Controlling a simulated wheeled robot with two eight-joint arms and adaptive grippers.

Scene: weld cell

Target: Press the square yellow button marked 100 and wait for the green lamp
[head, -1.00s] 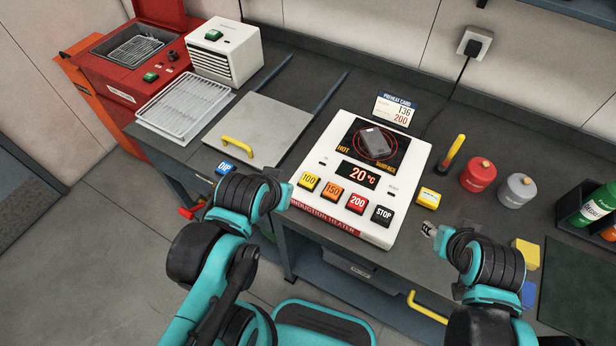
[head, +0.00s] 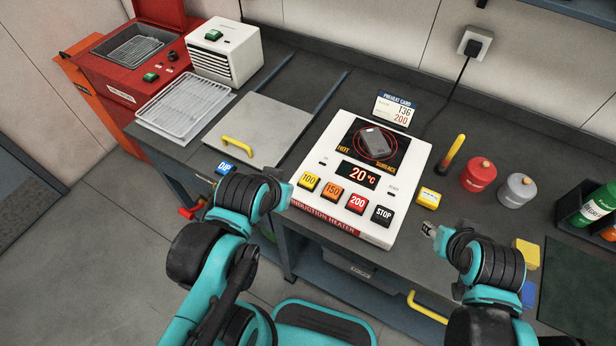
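The white induction heater (head: 412,162) stands on the bench in the middle. Its square yellow button marked 100 (head: 309,181) is at the left end of the button row. The display (head: 360,175) reads 20 °C. A small lamp or mark by the display is too small to read, and no lit green lamp shows. A grey metal part (head: 374,140) lies on the hot surface. My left gripper (head: 206,180) is left of the heater, mostly hidden behind its own wrist. My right gripper (head: 429,229) is right of the heater's front corner, apart from the buttons; its fingers are too small to judge.
Orange 150 (head: 332,191), red 200 (head: 357,202) and black STOP (head: 383,214) buttons sit beside the yellow one. A preheat card (head: 396,108) stands behind. A yellow block (head: 428,197) and red canister (head: 478,175) are to the right; a yellow-handled plate (head: 262,125) is to the left.

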